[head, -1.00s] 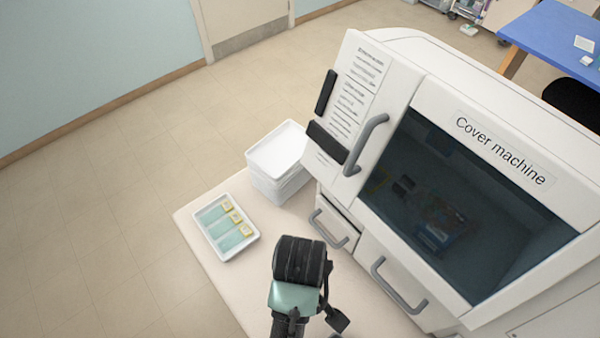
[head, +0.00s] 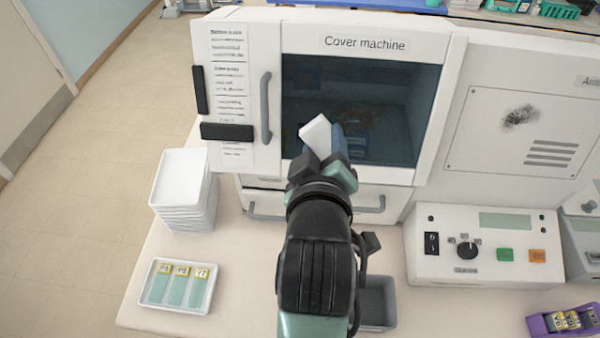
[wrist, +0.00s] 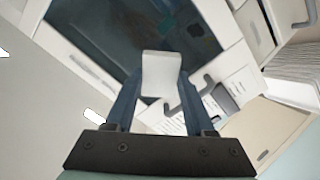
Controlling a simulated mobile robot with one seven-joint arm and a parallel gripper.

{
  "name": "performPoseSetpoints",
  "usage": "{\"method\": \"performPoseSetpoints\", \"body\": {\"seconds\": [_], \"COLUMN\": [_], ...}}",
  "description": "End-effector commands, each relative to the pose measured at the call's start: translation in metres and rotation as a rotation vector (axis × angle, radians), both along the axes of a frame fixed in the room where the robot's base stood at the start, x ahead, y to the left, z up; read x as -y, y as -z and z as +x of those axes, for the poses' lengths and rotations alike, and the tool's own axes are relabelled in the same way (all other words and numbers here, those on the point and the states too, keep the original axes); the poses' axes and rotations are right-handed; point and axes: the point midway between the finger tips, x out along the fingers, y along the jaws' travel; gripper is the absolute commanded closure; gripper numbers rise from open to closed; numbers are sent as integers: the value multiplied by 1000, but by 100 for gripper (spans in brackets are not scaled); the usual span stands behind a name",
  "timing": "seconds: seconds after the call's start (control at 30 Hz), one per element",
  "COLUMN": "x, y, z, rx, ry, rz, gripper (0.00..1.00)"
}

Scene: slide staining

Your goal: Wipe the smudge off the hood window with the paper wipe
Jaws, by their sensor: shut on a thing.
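The white paper wipe (head: 316,132) is held between the blue fingers of my gripper (head: 326,142), in front of the dark window (head: 395,115) of the cover machine. In the wrist view the wipe (wrist: 161,74) stands out between the two fingertips (wrist: 161,84), overlapping the dark window behind it. I cannot tell whether it touches the glass. A dark grey smudge (head: 519,117) shows on the pale panel (head: 480,140) of the machine to the right, well away from my gripper. I see no clear smudge on the dark window, part of which my gripper hides.
A grey door handle (head: 266,107) stands out left of the window. A control box (head: 430,262) with a knob sits right of my arm. White stacked trays (head: 180,180) and a slide tray (head: 160,300) are at left. A grey bin (head: 380,305) is partly behind my arm.

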Motion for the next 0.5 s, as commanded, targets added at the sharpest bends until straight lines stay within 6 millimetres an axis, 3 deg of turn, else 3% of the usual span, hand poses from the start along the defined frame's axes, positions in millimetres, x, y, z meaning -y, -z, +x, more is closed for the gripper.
{"method": "performPoseSetpoints", "body": {"seconds": [0.5], "x": [0], "y": [17], "z": [44], "rx": [2], "ry": [1], "rz": [1], "gripper": [91]}}
